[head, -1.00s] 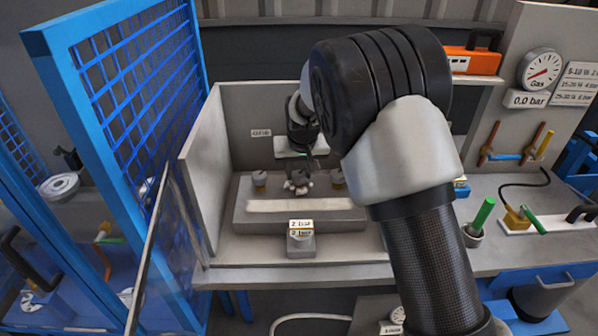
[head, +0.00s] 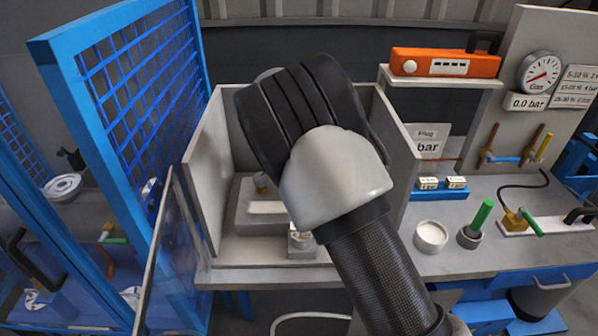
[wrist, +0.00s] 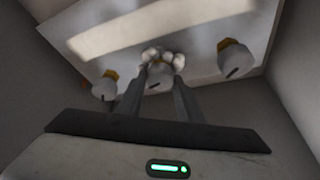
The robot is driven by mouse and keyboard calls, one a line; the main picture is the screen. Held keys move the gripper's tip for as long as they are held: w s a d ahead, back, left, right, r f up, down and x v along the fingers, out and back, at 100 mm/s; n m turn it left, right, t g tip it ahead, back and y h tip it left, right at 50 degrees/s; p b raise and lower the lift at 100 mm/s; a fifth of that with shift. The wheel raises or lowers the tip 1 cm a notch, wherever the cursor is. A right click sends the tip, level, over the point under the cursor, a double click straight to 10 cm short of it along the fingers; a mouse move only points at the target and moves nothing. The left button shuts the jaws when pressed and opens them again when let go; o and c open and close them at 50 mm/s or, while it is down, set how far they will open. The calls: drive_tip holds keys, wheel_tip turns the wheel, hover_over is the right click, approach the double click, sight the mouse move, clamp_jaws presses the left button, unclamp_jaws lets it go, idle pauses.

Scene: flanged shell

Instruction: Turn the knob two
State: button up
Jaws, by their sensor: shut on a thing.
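In the wrist view three grey-white knobs stand on a pale block (wrist: 205,20) inside an open-fronted box. The middle knob (wrist: 160,77) has rounded lobes and sits between the two fingers of my gripper (wrist: 161,66), which is shut on it. The other two knobs, one to the left (wrist: 105,87) and one to the right (wrist: 234,60), have yellowish collars and dark pointer marks, and stand free. In the head view my arm hides the gripper and the middle and right knobs.
The box's side walls (head: 208,170) stand close around the block. A small labelled block (head: 301,240) is in front, partly covered by my arm. A blue mesh guard (head: 135,100) rises at left. A white cup (head: 430,236) and a green-handled tool (head: 478,222) stand at right.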

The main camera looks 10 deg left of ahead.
drive_tip(key=shift+a+m+g+h, duration=0.1)
drive_tip(key=shift+m+g+h, duration=0.35)
drive_tip(key=shift+m, duration=1.15)
drive_tip(key=shift+m+h, duration=0.25)
drive_tip(key=shift+m, duration=0.05)
drive_tip(key=o, duration=1.1)
drive_tip(key=shift+c, duration=0.2)
drive_tip(key=shift+t, duration=0.25)
drive_tip(key=v, duration=1.7)
drive_tip(key=shift+r+p, duration=0.3)
drive_tip(key=shift+p, duration=0.05)
drive_tip(key=shift+w, duration=0.1)
